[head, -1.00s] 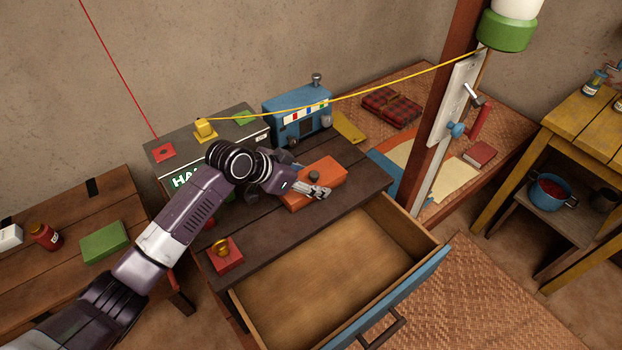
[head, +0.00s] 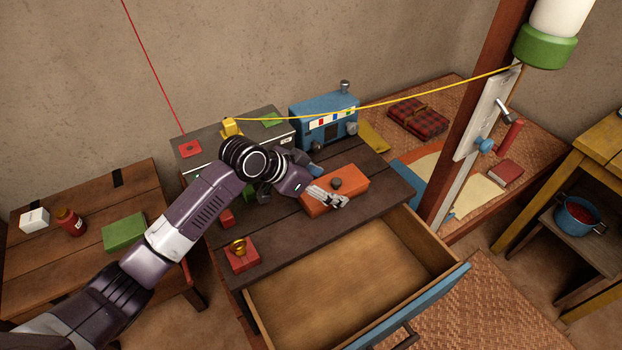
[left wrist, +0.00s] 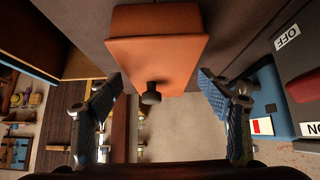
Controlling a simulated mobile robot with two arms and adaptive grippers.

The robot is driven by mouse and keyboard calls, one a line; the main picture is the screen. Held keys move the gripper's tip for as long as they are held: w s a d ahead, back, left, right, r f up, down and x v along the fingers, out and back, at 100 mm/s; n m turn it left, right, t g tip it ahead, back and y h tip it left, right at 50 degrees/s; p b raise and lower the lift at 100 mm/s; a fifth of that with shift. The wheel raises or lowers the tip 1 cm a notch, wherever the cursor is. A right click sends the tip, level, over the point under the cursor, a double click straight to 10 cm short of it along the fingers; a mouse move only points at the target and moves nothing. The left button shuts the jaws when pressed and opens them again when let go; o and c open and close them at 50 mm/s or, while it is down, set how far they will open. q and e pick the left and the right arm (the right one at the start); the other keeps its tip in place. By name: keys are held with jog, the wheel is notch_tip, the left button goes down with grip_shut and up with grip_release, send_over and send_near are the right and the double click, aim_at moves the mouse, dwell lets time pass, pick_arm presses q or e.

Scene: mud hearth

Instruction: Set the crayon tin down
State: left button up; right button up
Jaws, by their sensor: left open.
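The crayon tin appears to be the orange box with a dark round knob on top (head: 350,183). It lies on the dark wooden desk top (head: 290,236), behind the open drawer. My left gripper (head: 330,198) is at the tin's near left side in the head view. In the left wrist view the tin (left wrist: 155,50) shows ahead, with its knob toward the camera. The open fingers of my left gripper (left wrist: 160,88) stand wide apart to either side of the knob, with visible gaps to the tin. My right gripper is not in view.
The empty drawer (head: 350,285) is pulled out below the desk top. A small red box with a brass knob (head: 241,255) stands at the desk's front left. A blue box with coloured buttons (head: 325,118) stands behind. A yellow cord crosses above the desk.

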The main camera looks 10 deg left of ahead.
pick_arm(q)
jog(key=b+v, duration=0.1)
jog(key=v, duration=0.8)
jog(key=shift+s+a+r, duration=0.1)
jog(key=shift+r, duration=0.1)
